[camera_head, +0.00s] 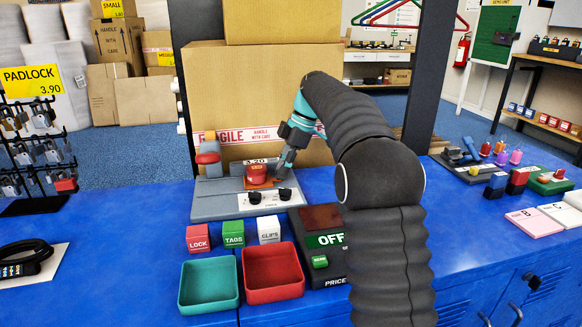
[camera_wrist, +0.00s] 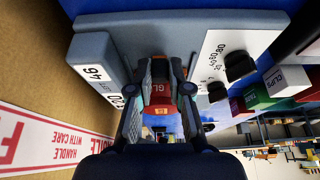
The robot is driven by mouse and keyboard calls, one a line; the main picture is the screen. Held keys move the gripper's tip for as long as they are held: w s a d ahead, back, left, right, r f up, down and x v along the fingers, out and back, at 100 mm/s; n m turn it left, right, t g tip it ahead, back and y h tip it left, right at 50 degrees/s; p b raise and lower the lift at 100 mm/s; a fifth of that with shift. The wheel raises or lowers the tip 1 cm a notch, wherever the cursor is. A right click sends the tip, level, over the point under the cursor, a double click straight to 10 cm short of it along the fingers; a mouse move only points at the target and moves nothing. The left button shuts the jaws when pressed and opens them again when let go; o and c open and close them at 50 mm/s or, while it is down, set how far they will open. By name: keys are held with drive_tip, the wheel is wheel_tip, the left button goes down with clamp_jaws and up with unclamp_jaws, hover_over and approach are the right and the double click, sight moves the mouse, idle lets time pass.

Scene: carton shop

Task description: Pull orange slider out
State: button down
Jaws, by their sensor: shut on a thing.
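The orange slider (camera_head: 257,184) lies on a grey bench device (camera_head: 215,204), under and around a red block (camera_head: 256,172). My gripper (camera_head: 284,165) reaches down from the right to the slider's right side. In the wrist view my gripper (camera_wrist: 160,80) has one finger on each side of the red block (camera_wrist: 159,92), which bears white letters. Orange edges of the slider show beside the fingertips. The jaws are shut on the slider; the exact contact is partly hidden by the fingers and the block.
A red knob (camera_head: 207,157) stands left on the device; black knobs (camera_head: 284,194) sit on its front panel. A large carton (camera_head: 240,90) with a tape band stands close behind. Green (camera_head: 208,303) and red (camera_head: 272,290) trays and small labelled boxes are in front. A black device (camera_head: 325,262) reads OFF.

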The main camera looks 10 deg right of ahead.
drive_tip(key=shift+d, duration=0.15)
drive_tip(key=c, duration=1.1)
unclamp_jaws()
drive_tip(key=shift+d, duration=0.15)
drive_tip(key=shift+r, duration=0.15)
drive_tip(key=v, duration=1.1)
drive_tip(key=shift+d+r, duration=0.1)
drive_tip(key=shift+r, duration=0.2)
